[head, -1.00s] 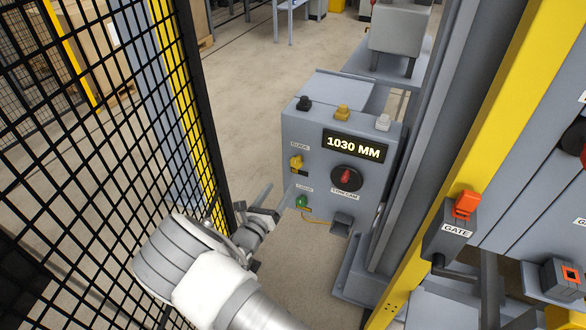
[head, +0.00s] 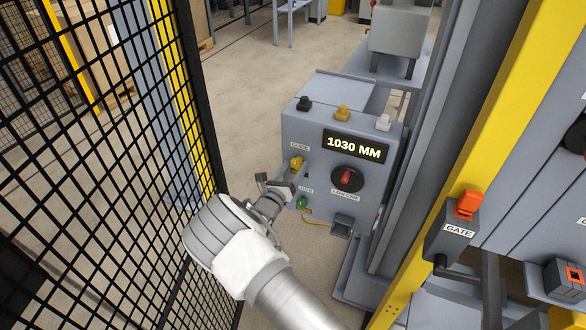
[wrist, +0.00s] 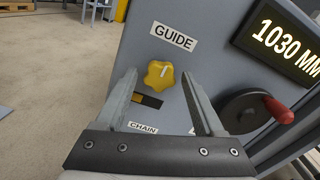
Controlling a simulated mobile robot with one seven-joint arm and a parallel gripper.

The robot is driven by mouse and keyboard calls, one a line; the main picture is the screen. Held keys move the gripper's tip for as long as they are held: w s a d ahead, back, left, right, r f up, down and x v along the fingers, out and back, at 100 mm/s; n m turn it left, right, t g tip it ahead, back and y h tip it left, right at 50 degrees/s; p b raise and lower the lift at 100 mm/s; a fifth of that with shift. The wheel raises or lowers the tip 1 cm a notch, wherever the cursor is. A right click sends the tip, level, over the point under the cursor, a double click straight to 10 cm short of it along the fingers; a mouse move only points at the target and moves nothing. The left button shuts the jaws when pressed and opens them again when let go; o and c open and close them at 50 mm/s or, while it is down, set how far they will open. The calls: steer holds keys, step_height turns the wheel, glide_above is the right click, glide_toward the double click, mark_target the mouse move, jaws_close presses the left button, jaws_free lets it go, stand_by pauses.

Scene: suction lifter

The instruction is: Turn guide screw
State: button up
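The guide screw is a yellow lobed knob (head: 296,163) under the GUIDE label on the grey control box (head: 315,130). In the wrist view the yellow knob (wrist: 158,74) has a pale pointer mark and sits framed between my two fingertips. My gripper (head: 281,179) is open at the left of the box front. Its fingers (wrist: 159,76) are apart on either side of the knob in the wrist view, with gaps to both sides. I cannot tell whether the tips reach the knob's depth. A dark slot with a yellow-brown part (wrist: 147,100) lies just below the knob.
The display (head: 354,146) reads 1030 MM. A dark handwheel with a red handle (wrist: 275,108) is right of the knob. A green part (head: 301,202) sits below, near the CHAIN label. Black mesh fencing (head: 110,150) stands close on the left; a grey column is right.

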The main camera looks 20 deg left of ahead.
jaws_close()
steer(key=shift+m, duration=0.3)
steer(key=m+b, duration=0.2)
steer(key=m, duration=0.4)
steer(key=m+b, duration=0.2)
steer(key=m, duration=0.1)
steer(key=m+b, duration=0.2)
steer(key=m, duration=0.1)
steer(key=shift+d+f+m, duration=0.1)
steer(key=shift+f+m, duration=0.1)
steer(key=shift+m, duration=0.1)
steer(key=m+b, duration=0.5)
steer(key=shift+f+m, duration=0.15)
steer(key=shift+m, duration=0.15)
steer(key=m+b, duration=0.4)
steer(key=b, duration=0.3)
steer(key=shift+f, duration=0.1)
steer(key=m+b, duration=0.3)
steer(key=shift+r+m, duration=0.25)
steer(key=shift+m, duration=1.65)
